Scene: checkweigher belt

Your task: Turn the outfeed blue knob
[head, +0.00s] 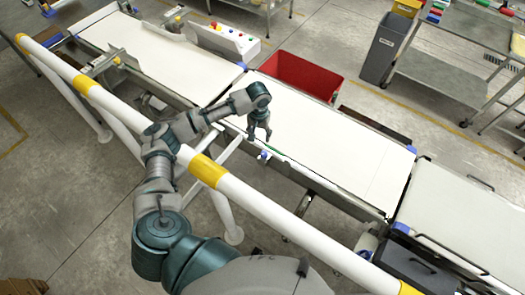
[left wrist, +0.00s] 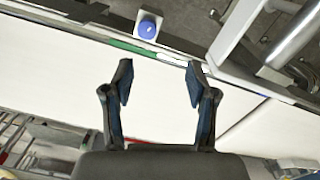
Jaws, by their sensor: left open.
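A small blue knob (head: 264,155) sits on the near edge of the middle white belt section. It also shows in the left wrist view as a round blue cap (left wrist: 147,29) on a pale mount, beyond the fingertips and slightly left of centre. My left gripper (head: 262,138) points down over the belt edge, close to this knob. In the left wrist view its two dark fingers (left wrist: 158,68) are apart with nothing between them. The knob is apart from the fingers. My right gripper is not in view.
A white and yellow rail (head: 255,202) runs between my body and the belts, with my left arm reaching over it. A green strip (head: 277,151) lies along the belt edge beside the knob. A red bin (head: 302,75) stands behind. The belt (head: 330,140) is bare.

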